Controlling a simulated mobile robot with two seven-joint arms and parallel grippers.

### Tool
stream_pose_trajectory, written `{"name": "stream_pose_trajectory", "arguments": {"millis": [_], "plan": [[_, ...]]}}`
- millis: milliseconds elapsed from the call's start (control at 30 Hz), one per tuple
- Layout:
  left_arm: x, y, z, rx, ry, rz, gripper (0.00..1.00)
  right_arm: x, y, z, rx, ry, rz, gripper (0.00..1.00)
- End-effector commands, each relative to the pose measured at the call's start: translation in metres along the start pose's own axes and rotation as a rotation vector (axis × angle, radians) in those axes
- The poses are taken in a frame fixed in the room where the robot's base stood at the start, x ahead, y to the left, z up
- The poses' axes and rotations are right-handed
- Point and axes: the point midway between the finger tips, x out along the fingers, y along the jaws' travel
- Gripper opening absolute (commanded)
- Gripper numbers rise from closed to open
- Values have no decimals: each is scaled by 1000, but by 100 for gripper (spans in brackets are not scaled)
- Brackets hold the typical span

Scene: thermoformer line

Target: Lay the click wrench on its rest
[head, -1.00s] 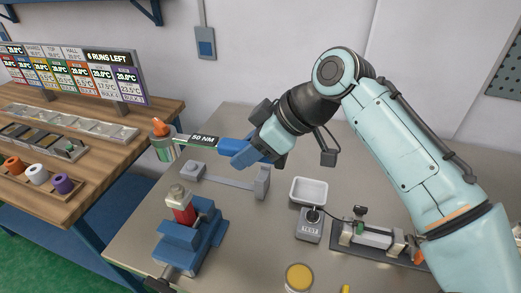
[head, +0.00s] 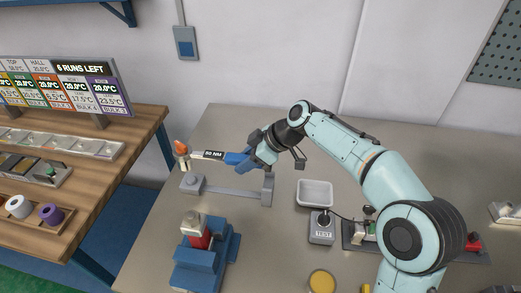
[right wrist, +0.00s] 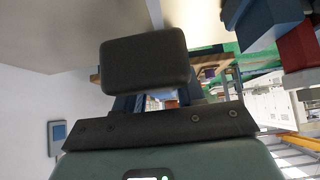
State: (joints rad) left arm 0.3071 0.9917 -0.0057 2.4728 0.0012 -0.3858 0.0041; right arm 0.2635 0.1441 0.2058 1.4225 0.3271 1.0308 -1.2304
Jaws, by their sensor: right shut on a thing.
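The click wrench (head: 209,155) has a blue handle, a "50 NM" label and an orange-topped head at its left end. My right gripper (head: 245,160) is shut on its blue handle and holds it roughly level. The grey rest (head: 230,193), a low bar with a block at each end, lies on the table just in front of and below the wrench in the head view. I cannot tell the exact gap between them. The right wrist view shows mostly dark gripper parts, and the wrench is not clear there. My left gripper is not in view.
A blue vise (head: 205,262) with a red and silver piece stands in front of the rest. A white tray (head: 315,192), a grey TEST box (head: 322,228) and a yellow-topped jar (head: 321,282) are to the right. A wooden bench (head: 110,165) stands at left.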

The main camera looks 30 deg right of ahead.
Motion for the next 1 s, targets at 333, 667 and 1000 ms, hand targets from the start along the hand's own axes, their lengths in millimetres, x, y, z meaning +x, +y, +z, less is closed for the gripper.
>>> {"name": "stream_pose_trajectory", "arguments": {"millis": [333,667,1000], "plan": [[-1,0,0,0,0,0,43,8,0,-1,-12,4,-8,0],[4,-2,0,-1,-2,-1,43,9,1,0,-12,6,-8,0],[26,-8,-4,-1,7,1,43,30,0,19,-11,5,-9,0]]}}
